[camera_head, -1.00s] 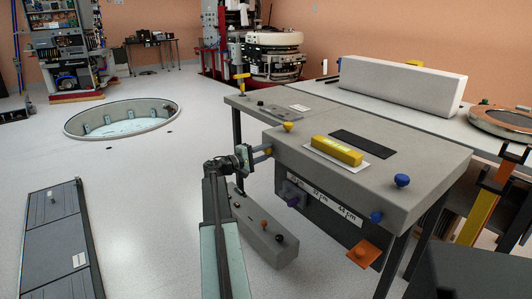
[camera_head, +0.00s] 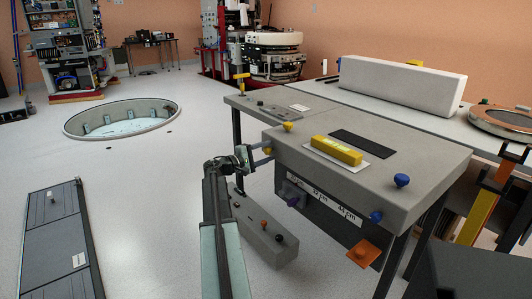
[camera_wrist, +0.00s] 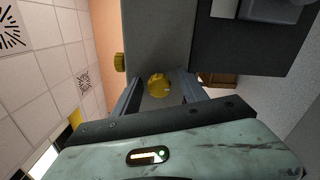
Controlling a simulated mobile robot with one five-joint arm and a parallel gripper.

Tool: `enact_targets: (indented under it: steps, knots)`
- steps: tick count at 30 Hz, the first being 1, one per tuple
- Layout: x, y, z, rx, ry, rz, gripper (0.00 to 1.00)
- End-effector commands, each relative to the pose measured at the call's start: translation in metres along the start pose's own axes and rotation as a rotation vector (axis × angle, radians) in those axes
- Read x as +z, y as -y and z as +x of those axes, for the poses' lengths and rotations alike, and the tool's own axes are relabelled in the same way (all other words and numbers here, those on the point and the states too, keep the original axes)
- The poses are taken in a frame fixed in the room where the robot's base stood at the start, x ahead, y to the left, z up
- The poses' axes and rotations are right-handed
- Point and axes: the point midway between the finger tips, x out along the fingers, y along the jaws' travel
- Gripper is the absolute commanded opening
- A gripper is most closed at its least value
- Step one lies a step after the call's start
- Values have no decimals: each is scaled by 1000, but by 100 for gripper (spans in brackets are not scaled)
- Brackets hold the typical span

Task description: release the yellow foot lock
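A round yellow knob (camera_head: 267,150) sticks out from the left side of the grey table. It also shows in the wrist view (camera_wrist: 158,84). I cannot tell for certain that it is the foot lock. My gripper (camera_head: 264,153) is at this side, its fingers pointing at the table. In the wrist view my gripper (camera_wrist: 160,92) is open, with one finger on each side of the knob and a visible gap at the left. The right finger is close to the knob; I cannot tell whether they touch. A second yellow knob (camera_head: 287,126) stands on the table top.
The grey table (camera_head: 420,150) carries a yellow block (camera_head: 337,150) and a blue knob (camera_head: 402,180). Below are a purple knob (camera_head: 293,201), an orange plate (camera_head: 363,253) and a low grey box (camera_head: 270,243) beside my arm. A round floor pit (camera_head: 122,118) lies at left.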

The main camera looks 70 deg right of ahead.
Motion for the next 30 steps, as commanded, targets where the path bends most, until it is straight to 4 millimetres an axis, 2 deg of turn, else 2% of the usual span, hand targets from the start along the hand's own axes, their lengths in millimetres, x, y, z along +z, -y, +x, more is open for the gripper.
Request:
enact_targets:
  steps: [8, 11, 18, 21, 30]
  knots:
    - [-1, -1, -4, 2, -3, 0, 50]
    - [0, 0, -17, 2, -4, 0, 50]
    - [0, 0, -64, 2, -3, 0, 50]
    - [0, 0, -75, 2, -4, 0, 50]
    - [0, 0, -78, 1, -2, 0, 50]
